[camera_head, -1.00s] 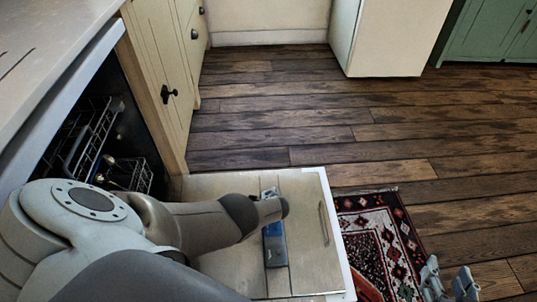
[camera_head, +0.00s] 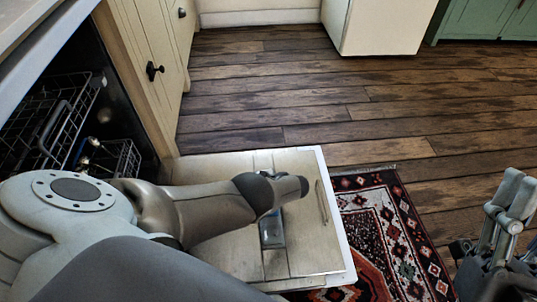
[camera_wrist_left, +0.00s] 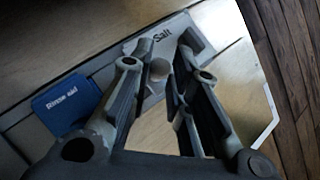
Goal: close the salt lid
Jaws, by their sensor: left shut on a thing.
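The salt lid (camera_wrist_left: 163,36) is a grey flap marked "Salt" with a small round knob, on the inner face of the lowered dishwasher door (camera_head: 225,165). In the left wrist view my left gripper (camera_wrist_left: 163,58) has its fingers on both sides of the knob and is shut on the lid. In the head view my own arm hides most of this gripper and the salt lid. I cannot tell how far the lid is tilted. My right gripper (camera_head: 515,195) is at the right edge, over the floor and away from the door; its finger gap is unclear.
A blue rinse aid cap (camera_wrist_left: 70,101) sits beside the salt lid. Dishwasher racks (camera_head: 45,135) stand inside the machine at left. A patterned rug (camera_head: 385,225) lies right of the door. The wooden floor (camera_head: 290,95) beyond is clear.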

